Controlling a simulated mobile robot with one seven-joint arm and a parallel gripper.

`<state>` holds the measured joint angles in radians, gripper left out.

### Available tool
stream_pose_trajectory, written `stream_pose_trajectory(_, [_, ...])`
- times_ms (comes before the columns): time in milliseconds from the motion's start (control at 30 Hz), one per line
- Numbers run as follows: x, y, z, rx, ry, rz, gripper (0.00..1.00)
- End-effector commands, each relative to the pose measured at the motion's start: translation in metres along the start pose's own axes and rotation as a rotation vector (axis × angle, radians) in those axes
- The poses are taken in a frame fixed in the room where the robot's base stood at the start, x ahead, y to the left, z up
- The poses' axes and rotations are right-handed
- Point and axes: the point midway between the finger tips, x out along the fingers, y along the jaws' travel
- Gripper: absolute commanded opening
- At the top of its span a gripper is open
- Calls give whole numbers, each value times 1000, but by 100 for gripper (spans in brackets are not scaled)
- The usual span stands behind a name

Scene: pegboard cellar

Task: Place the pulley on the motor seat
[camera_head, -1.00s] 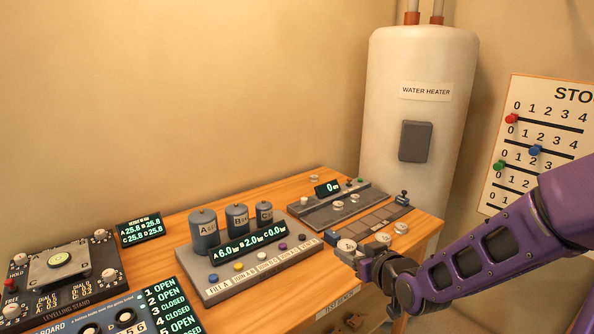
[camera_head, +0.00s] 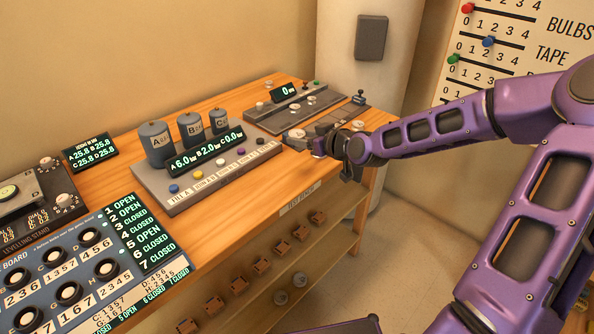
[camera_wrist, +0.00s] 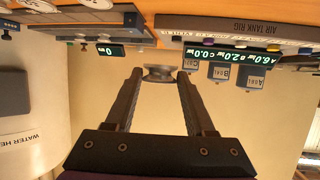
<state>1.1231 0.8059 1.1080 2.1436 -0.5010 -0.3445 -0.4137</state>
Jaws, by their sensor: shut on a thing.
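The pulley (camera_wrist: 159,73) is a small grey grooved disc in the wrist view. My gripper (camera_wrist: 158,78) is shut on it, with one finger at each side of its rim. In the head view my gripper (camera_head: 322,148) hangs at the right front edge of the test bench; the pulley is too small to make out there. I cannot tell surely which part is the motor seat. A dark rig with a green "0" display (camera_head: 284,92) and several pale discs stands at the back right of the bench, behind my gripper.
The air tank rig (camera_head: 215,165) with three grey tanks stands left of my gripper. A slotted grey tray (camera_head: 345,113) lies just behind it. Valve board (camera_head: 90,270) and levelling stand are at left.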

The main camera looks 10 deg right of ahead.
Motion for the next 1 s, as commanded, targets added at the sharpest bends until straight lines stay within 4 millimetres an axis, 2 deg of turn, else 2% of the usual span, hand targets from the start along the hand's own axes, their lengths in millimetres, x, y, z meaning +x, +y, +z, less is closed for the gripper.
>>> stream_pose_trajectory(267, [2,-1,6,2,0,-1,0])
stream_pose_trajectory(500, [17,-1,42,4,-1,-2,0])
stream_pose_trajectory(667, [22,0,55,3,0,0,0])
stream_pose_trajectory(867, [34,-1,83,3,-1,-1,0])
stream_pose_trajectory(1000, [37,-1,89,1,1,0,0])
